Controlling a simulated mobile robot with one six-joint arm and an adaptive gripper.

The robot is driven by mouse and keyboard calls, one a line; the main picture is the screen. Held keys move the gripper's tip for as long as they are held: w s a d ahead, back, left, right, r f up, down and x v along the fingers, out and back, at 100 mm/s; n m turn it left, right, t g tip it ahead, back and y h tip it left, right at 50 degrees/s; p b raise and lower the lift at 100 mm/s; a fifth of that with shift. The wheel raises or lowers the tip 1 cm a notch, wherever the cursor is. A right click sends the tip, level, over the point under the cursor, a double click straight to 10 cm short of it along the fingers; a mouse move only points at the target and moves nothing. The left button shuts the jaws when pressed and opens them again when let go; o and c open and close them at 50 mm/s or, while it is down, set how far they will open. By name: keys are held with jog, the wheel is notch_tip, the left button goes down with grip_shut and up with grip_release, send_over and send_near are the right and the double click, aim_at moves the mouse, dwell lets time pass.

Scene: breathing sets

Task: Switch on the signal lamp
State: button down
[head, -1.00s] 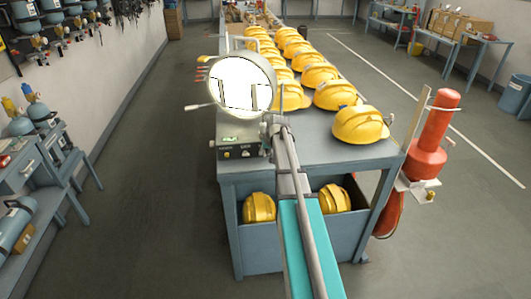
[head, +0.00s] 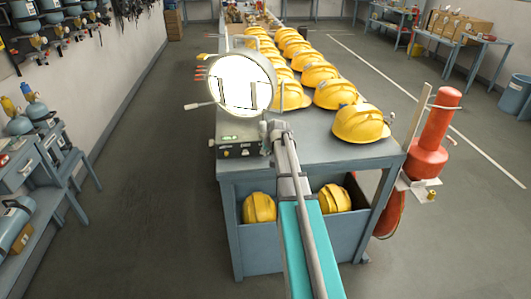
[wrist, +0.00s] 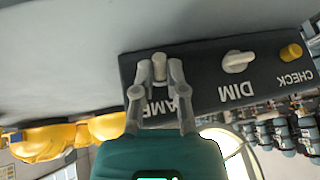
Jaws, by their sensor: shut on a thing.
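The signal lamp (head: 240,84) has a large round face that looks bright white in the head view. It stands at the near left corner of the workbench. Its dark control panel (head: 240,150) is below the face. In the wrist view the panel is upside down, with a white knob (wrist: 238,61) marked DIM and a yellow button (wrist: 291,51) marked CHECK. My gripper (wrist: 158,84) is shut on a grey lamp switch (wrist: 159,66), whose label is partly hidden by the fingers. In the head view my gripper (head: 273,130) is at the panel's right end.
Rows of yellow helmets (head: 361,123) cover the bench (head: 310,160) to the right and behind the lamp. Two more helmets lie in the bin (head: 297,240) underneath. A red cylinder (head: 432,135) stands at the right. The floor on the left is clear.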

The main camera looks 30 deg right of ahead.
jog(key=c, duration=0.7)
grip_release()
jog(key=shift+w+r+g+p, duration=0.1)
jog(key=shift+r+g+p, duration=0.05)
jog(key=shift+g+p, duration=0.2)
jog(key=shift+w+d+r+g+y+p, duration=0.15)
jog(key=shift+g+y+p, duration=0.2)
jog(key=shift+p, duration=0.2)
jog(key=p+v, duration=0.2)
jog(key=shift+s+r, duration=0.2)
jog(key=shift+s, duration=0.1)
jog(key=p+v, duration=1.1)
jog(key=shift+s+a+f+n+g+b, duration=0.6)
jog(key=shift+s+a+f+b, duration=1.1)
jog(key=shift+a, duration=2.55)
jog(key=shift+s+a+f+n+g+b, duration=0.55)
jog(key=shift+s+a+f+b, duration=1.1)
jog(key=shift+a, duration=2.6)
jog(key=shift+s+a+f+n+g+b, duration=0.45)
jog(key=shift+s+a+f+g+b, duration=0.6)
jog(key=shift+s+a, duration=2.25)
